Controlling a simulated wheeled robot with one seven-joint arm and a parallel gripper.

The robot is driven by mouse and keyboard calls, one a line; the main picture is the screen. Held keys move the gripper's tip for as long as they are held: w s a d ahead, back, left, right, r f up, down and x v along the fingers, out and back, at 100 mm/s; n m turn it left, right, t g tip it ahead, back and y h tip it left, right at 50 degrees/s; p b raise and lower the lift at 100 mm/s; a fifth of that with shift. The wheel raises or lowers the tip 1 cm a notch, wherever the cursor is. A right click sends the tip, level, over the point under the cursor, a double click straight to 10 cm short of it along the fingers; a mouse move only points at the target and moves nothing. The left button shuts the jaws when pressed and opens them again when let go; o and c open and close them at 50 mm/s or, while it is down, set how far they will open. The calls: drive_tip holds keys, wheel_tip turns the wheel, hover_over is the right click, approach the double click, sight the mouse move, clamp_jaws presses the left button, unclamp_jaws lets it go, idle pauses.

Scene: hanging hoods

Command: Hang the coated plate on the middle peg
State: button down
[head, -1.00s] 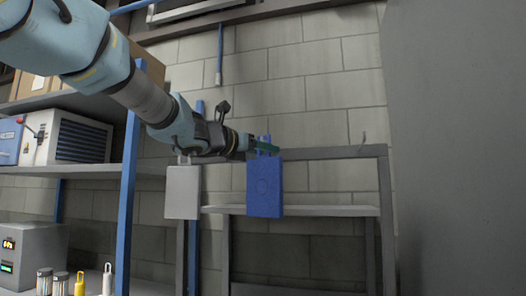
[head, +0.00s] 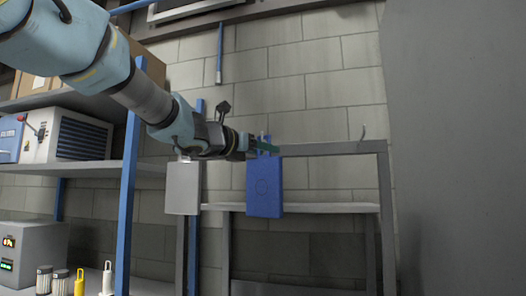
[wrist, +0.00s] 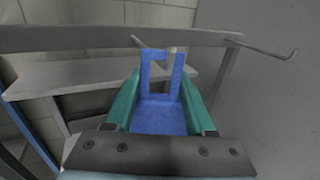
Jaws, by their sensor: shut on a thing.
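The coated plate (head: 264,187) is blue, with a loop handle (wrist: 146,72) at its top. My gripper (head: 262,147) is shut on it near the handle, and the plate hangs upright in front of the rail (head: 325,149). In the wrist view, the green fingers (wrist: 160,105) stand on both sides of the blue plate. The middle peg (wrist: 138,41) shows at the left of the handle, and a grey end shows by its upper right. I cannot tell whether the peg passes through the loop. The right peg (head: 363,132) is bare; it also shows in the wrist view (wrist: 280,55).
A pale grey plate (head: 182,190) hangs at the rail's left end, below my arm. A grey shelf (head: 330,208) lies behind and below the blue plate. A blue post (head: 128,190) stands left. A large grey panel (head: 460,150) closes off the right.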

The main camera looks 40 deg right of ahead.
drive_tip(key=shift+c, duration=0.8)
unclamp_jaws()
drive_tip(key=shift+a, duration=0.15)
drive_tip(key=s+a+b, duration=0.2)
drive_tip(key=a+b, duration=0.1)
drive_tip(key=a, duration=0.7)
drive_tip(key=shift+a, duration=0.2)
